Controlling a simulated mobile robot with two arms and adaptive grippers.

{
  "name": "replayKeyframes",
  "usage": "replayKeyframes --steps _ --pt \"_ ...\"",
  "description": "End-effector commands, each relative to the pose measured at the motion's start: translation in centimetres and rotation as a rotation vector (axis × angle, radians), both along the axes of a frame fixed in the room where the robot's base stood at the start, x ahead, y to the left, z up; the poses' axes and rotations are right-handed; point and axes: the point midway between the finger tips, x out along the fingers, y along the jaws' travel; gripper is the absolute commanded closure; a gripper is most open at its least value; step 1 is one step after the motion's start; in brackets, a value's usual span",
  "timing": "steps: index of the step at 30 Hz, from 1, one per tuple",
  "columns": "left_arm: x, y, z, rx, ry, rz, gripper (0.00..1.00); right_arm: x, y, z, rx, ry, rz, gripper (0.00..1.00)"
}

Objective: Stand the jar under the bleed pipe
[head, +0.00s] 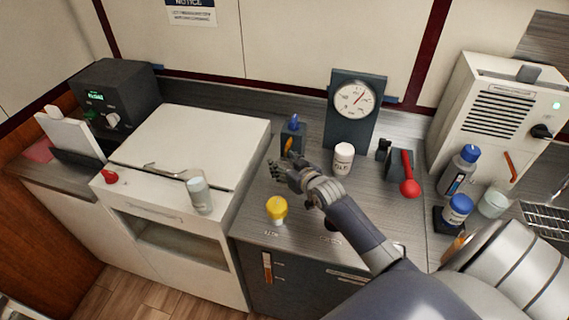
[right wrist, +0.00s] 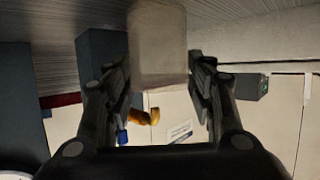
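The bleed pipe is a short orange spout (head: 289,145) on a dark block with a blue top, at the back of the counter. It also shows in the right wrist view (right wrist: 146,116). My right gripper (head: 274,172) is just in front of this block. In the right wrist view, which looks upside down, a pale translucent jar (right wrist: 157,45) fills the gap between my right fingers, which appear to press on its sides. The pipe shows beyond the jar's rim. I cannot make this jar out in the head view. My left gripper is not in view.
A yellow-topped item (head: 277,208) stands in front of my right gripper. A white lidded bottle (head: 343,158) and a gauge panel (head: 342,125) are to its right. A clear glass (head: 200,196) is at the white unit's front edge. A red-handled lever (head: 408,180) stands further right.

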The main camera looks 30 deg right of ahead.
Motion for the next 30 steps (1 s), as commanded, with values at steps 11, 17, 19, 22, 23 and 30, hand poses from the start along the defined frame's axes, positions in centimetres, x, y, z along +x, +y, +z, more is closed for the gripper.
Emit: replayKeyframes --steps 11,17,19,22,23,30 --pt "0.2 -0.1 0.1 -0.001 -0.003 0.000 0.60 0.0 0.0 0.1 0.000 -0.001 0.000 0.34" --pt "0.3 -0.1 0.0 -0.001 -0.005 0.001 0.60 -1.0 0.1 0.7 -0.001 -0.001 0.001 0.34" --pt "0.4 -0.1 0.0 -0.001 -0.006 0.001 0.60 -1.9 0.2 1.0 -0.001 0.000 0.000 0.34" --pt "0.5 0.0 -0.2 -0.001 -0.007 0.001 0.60 -3.5 0.3 1.6 -0.001 0.000 0.001 0.34" --pt "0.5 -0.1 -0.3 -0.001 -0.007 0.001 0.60 -4.1 0.3 1.8 -0.001 0.000 0.001 0.34" --pt "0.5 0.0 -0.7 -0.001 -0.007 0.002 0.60 -8.0 0.7 3.5 -0.001 0.000 0.001 0.34"
